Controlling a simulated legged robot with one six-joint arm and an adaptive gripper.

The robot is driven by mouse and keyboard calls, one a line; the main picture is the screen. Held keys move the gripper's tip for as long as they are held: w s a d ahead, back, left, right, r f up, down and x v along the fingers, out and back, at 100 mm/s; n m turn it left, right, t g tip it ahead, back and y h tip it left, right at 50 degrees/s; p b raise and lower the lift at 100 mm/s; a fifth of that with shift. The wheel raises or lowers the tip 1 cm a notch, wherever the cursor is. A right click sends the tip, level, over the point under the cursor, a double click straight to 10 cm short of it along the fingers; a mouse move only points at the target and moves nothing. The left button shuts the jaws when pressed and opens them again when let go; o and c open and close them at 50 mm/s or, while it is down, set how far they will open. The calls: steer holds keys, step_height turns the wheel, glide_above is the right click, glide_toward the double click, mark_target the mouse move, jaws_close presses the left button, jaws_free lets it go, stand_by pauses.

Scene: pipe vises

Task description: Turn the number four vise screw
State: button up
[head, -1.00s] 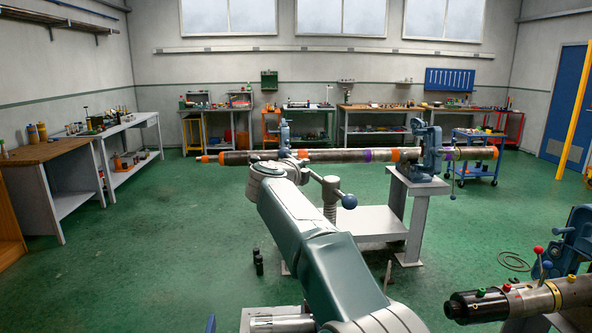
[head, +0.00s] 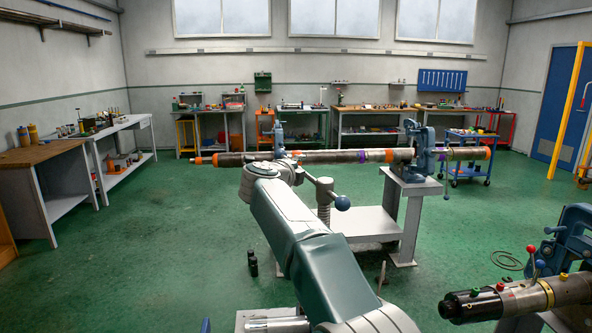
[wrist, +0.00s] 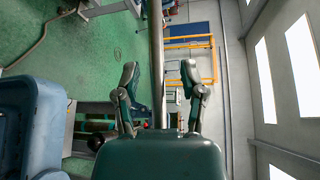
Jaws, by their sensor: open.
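A blue vise (head: 415,150) grips a long pipe (head: 325,157) at the right end of a grey stand, and another blue vise (head: 279,140) stands farther left, partly hidden by my arm. A screw with a blue ball on its handle (head: 342,203) shows just right of my arm. No number is legible on any vise. My gripper (wrist: 160,75) is open and empty in the wrist view, with the pipe (wrist: 157,40) showing between its fingers; I cannot tell how far off it is. In the head view my gripper cannot be made out.
A large blue part (wrist: 35,125) is close on the left in the wrist view. Another blue vise (head: 578,240) and a dark pipe with coloured knobs (head: 510,300) stand at the right front. Workbenches line the walls. The green floor at left is clear.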

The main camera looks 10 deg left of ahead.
steer(key=v, duration=1.2)
steer(key=shift+f, duration=0.2)
